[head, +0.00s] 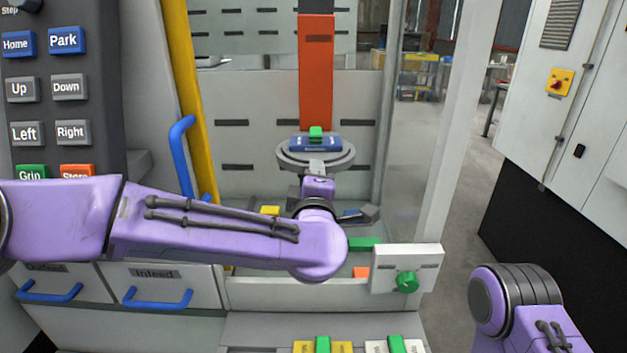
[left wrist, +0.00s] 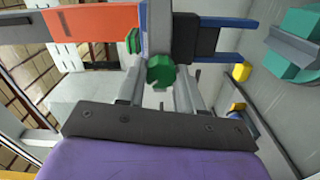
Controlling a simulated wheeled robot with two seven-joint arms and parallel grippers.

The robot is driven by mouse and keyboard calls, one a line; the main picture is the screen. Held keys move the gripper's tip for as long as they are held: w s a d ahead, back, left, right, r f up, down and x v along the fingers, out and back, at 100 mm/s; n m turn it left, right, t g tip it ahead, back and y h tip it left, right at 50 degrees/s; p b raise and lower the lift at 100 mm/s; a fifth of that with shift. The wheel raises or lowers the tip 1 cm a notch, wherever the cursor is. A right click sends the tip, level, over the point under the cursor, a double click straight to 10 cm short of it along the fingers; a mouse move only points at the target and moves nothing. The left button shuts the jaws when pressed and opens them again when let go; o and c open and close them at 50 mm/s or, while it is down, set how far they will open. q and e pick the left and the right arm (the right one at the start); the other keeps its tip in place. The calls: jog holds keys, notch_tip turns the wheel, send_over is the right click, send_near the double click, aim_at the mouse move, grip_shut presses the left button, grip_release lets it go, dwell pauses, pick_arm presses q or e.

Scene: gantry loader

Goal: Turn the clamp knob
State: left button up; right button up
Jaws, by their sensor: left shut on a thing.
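The green clamp knob (left wrist: 160,72) shows in the left wrist view, in front of the grey and blue gantry head. My left gripper (left wrist: 158,84) is shut on it, one finger on each side. In the head view my left arm comes in from the left, and its gripper (head: 317,168) reaches the gantry head (head: 288,158) below the orange column. The knob itself is hidden behind my gripper there. A green block (head: 316,132) sits on top of the gantry head. My right gripper is out of view; part of my right arm shows at the lower right.
A grey panel with another green knob (head: 407,282) stands right of my left forearm. A blue handle (head: 181,150) and yellow post (head: 188,80) are on the left, near a button panel (head: 102,108). Drawers with blue handles (head: 158,298) lie below my arm.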

pick_arm(q)
jog(key=o, duration=1)
jog(key=shift+o, duration=0.2)
jog(key=s+b, duration=0.2)
jog(key=s, duration=0.8)
jog(key=shift+s+b, duration=0.25)
jog(key=shift+b, duration=0.15)
jog(key=shift+r, duration=0.1)
